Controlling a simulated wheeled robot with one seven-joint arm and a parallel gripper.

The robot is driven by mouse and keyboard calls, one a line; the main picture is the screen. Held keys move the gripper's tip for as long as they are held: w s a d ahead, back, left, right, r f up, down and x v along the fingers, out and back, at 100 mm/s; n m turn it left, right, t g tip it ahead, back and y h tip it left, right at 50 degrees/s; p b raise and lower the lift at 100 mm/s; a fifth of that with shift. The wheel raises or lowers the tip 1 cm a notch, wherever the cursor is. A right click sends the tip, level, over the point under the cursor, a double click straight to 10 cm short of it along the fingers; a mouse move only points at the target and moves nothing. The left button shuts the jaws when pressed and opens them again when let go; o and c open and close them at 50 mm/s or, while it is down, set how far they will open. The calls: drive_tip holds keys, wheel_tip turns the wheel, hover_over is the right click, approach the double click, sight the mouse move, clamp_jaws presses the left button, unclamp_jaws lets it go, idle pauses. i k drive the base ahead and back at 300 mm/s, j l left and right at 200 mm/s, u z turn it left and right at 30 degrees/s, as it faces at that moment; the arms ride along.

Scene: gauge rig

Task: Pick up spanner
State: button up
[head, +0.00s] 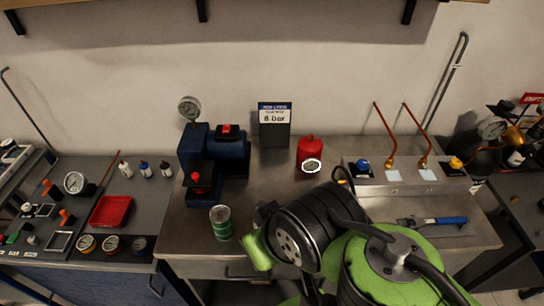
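The spanner appears to be the blue-handled metal tool (440,221) lying on the right part of the steel workbench, on a grey flat patch. Its blue handle points right and its metal end points left, towards my arm. My green and black arm covers the front middle of the bench, to the left of the tool. The fingers of my gripper do not show; they are hidden or outside the picture. Nothing is seen touching the tool.
A green can (221,223) stands left of my arm. Behind are a blue press-like device (212,152), a pressure sign (275,124), a red canister (309,150) and copper pipes (386,136). A left bench holds a red tray (110,211) and small tins.

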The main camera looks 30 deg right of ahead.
sight(419, 223)
drive_tip(key=z, duration=2.85)
